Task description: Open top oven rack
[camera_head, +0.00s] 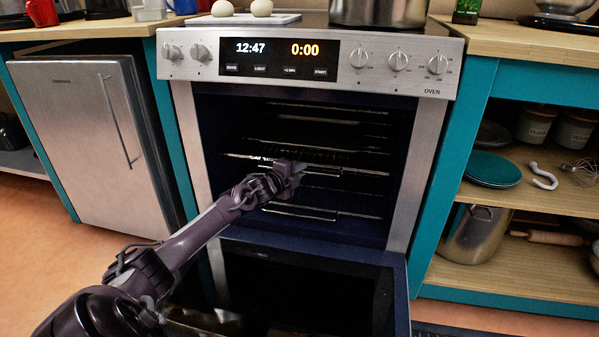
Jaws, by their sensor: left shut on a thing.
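The oven (431,135) stands in the middle with its door (300,290) folded down open. Several wire racks show inside its dark cavity. My left arm reaches in from the lower left. My left gripper (297,168) is at the cavity opening, shut on the front edge of an upper rack (345,170), left of the rack's middle. A lower rack (325,214) sits below the gripper. How far the racks are slid out is hard to tell. The fingertips are small and dark here. My right gripper is not in view.
A pot (378,12) and a white board with eggs (242,17) are on top of the oven. A steel dishwasher-like unit (85,140) stands left. Open shelves at right hold a teal plate (492,168) and a steel pot (474,238). The open door fills the floor space before the oven.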

